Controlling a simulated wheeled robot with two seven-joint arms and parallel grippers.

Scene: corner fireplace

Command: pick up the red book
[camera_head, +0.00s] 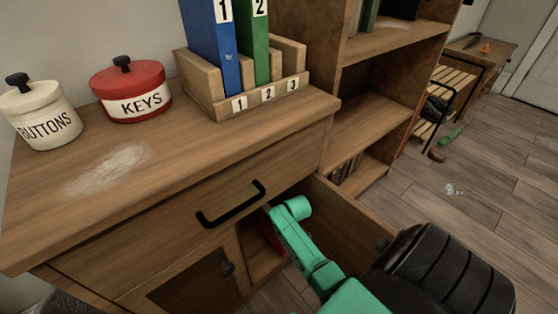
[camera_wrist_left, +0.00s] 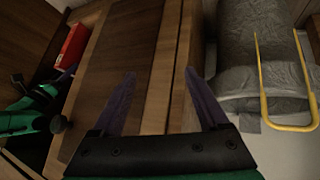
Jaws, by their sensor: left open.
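A red object (camera_head: 274,238), likely the red book, shows in part inside the open lower cabinet in the head view, partly hidden by my teal right arm. In the left wrist view the red book (camera_wrist_left: 73,46) stands at the upper left, beyond the wooden door. My left gripper (camera_wrist_left: 160,75) is open and empty, its two purple fingers spread in front of wooden panels, apart from the book. It is not in the head view. My right gripper (camera_head: 285,213) is by the cabinet opening; its fingers are not clear.
The cabinet top (camera_head: 215,140) holds a BUTTONS jar (camera_head: 40,117), a red KEYS jar (camera_head: 130,90) and a wooden holder (camera_head: 207,98) with a blue book (camera_head: 212,45) and a green book (camera_head: 254,40). A drawer handle (camera_head: 231,204) sticks out. Grey fabric (camera_wrist_left: 255,55) and a yellow frame (camera_wrist_left: 262,95) stand right of my left gripper.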

